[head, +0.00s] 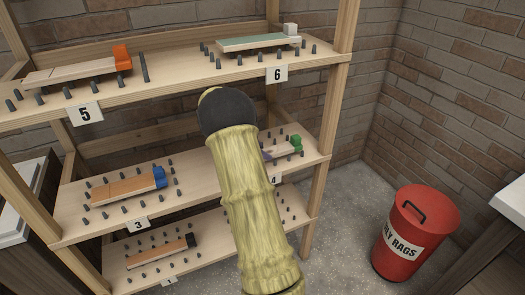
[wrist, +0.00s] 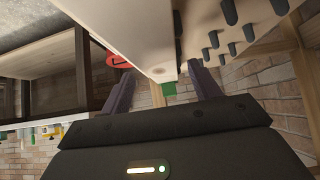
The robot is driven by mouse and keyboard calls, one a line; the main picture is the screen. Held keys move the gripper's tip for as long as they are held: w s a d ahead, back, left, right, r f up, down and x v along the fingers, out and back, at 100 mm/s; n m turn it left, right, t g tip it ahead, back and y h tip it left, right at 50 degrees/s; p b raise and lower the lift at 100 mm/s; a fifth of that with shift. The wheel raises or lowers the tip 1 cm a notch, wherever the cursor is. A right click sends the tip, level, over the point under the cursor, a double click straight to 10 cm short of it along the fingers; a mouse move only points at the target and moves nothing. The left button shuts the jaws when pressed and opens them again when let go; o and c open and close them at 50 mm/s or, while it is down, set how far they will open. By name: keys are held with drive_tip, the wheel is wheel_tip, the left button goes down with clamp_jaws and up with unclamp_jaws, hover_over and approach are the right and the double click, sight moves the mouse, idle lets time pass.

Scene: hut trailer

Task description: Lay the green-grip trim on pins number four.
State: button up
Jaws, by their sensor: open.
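The green-grip trim (head: 284,150) is a pale strip with a green grip (head: 297,142) at its right end, on the middle shelf by the number 4 label (head: 274,180). Dark pins stand around it; my arm hides its left part, so I cannot tell how it sits among them. In the wrist view the green grip (wrist: 170,89) shows between the fingers of my gripper (wrist: 160,72). The fingers are spread apart, with visible gaps beside the green grip. In the head view my arm covers most of the gripper.
Other trims lie on the rack: orange-grip (head: 122,57) at 5, white-grip (head: 290,30) at 6, blue-grip (head: 159,177) at 3, black-grip (head: 191,241) below. A wooden post (head: 335,110) stands right of number 4. A red rag bin (head: 415,232) stands on the floor.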

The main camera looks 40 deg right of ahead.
drive_tip(key=v, duration=0.3)
drive_tip(key=shift+a+r+p, duration=0.1)
drive_tip(key=shift+r+p, duration=0.2)
drive_tip(key=w+a, duration=0.1)
drive_tip(key=a, duration=0.3)
drive_tip(key=w+a, duration=0.1)
drive_tip(key=a, duration=0.3)
drive_tip(key=a+p, duration=0.1)
drive_tip(key=a, duration=0.2)
drive_tip(key=shift+w+a, duration=0.4)
